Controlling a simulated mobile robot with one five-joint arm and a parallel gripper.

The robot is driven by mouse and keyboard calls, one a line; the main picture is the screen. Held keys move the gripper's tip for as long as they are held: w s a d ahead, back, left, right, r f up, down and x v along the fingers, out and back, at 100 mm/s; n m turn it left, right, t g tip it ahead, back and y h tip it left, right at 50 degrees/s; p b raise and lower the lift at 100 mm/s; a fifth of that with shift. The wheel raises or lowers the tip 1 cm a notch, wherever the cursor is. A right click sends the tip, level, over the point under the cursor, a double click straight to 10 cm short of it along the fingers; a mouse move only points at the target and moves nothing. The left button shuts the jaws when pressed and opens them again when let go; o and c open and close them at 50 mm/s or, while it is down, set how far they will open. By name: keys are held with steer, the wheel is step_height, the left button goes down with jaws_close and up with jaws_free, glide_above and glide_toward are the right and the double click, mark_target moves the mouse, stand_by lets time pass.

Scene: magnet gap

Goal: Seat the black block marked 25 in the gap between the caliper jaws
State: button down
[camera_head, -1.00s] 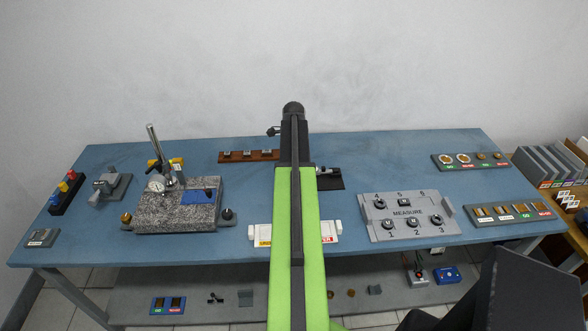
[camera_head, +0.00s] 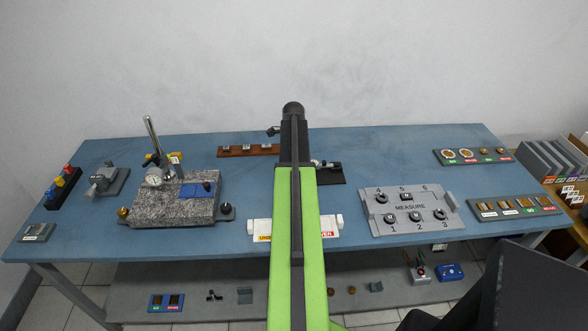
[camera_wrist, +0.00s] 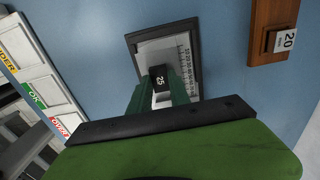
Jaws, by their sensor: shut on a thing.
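The black block marked 25 (camera_wrist: 160,76) is in my gripper (camera_wrist: 160,88) in the wrist view, between its two green fingers, with the white number facing the camera. Beyond it is a dark plate (camera_wrist: 131,40) bearing a pale piece with a ruler-like scale (camera_wrist: 185,48), which looks like the caliper. The block and fingers cover part of it, so the jaw gap is not clear and I cannot tell whether the block touches it. In the head view the dark plate (camera_head: 331,180) shows just right of my arm, which hides my gripper and the block.
A brown rack (camera_wrist: 262,18) with a block marked 20 (camera_wrist: 284,40) is at the wrist view's upper right. A white tray (camera_wrist: 38,60) labelled UNDER, OK and OVER is at the left. In the head view a granite stand (camera_head: 165,208) and a grey MEASURE tray (camera_head: 408,226) flank my arm.

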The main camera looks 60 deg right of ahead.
steer(key=shift+f, duration=0.2)
steer(key=c, duration=1.1)
jaws_free()
steer(key=shift+c, duration=0.2)
steer(key=c, duration=0.5)
step_height(320, 180, up, 5)
steer(key=p, duration=0.4)
steer(key=shift+f, duration=0.15)
steer(key=shift+f, duration=0.1)
steer(key=shift+o, duration=0.4)
